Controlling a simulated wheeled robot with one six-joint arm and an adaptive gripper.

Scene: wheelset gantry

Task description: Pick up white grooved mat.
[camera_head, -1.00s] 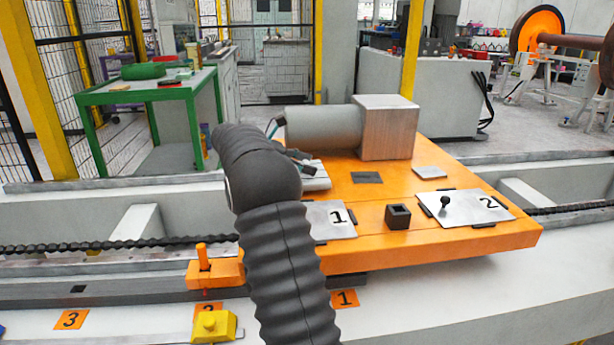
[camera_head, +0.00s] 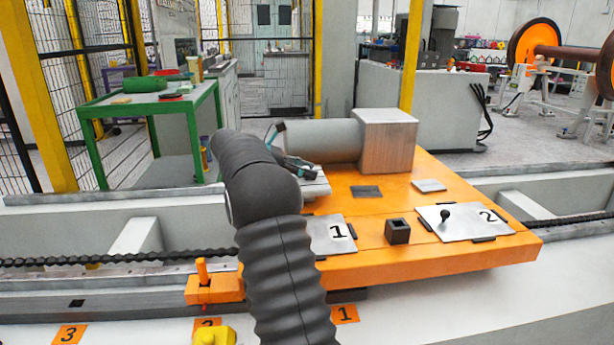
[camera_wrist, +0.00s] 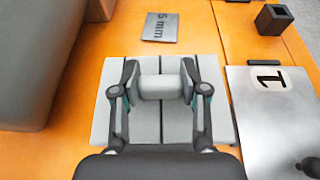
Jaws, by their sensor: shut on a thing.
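The white grooved mat (camera_wrist: 218,115) is a pale flat slab with dark grooves and a rounded grip on top. In the wrist view it lies under my gripper (camera_wrist: 161,85), whose two fingers are closed on the rounded grip from both sides. In the head view the mat (camera_head: 316,187) shows only partly, beside my dark arm, which hides the rest. My gripper (camera_head: 296,165) is there just in front of the grey cylinder. I cannot tell whether the mat touches the orange platform.
The orange platform (camera_head: 400,190) carries a grey cylinder with a metal block (camera_head: 386,140), a small "5 mm" plate (camera_wrist: 160,27), a black square socket (camera_head: 397,231), plate 1 (camera_head: 330,236) and plate 2 (camera_head: 470,220) with a black knob. An orange peg (camera_head: 202,270) stands at the front left.

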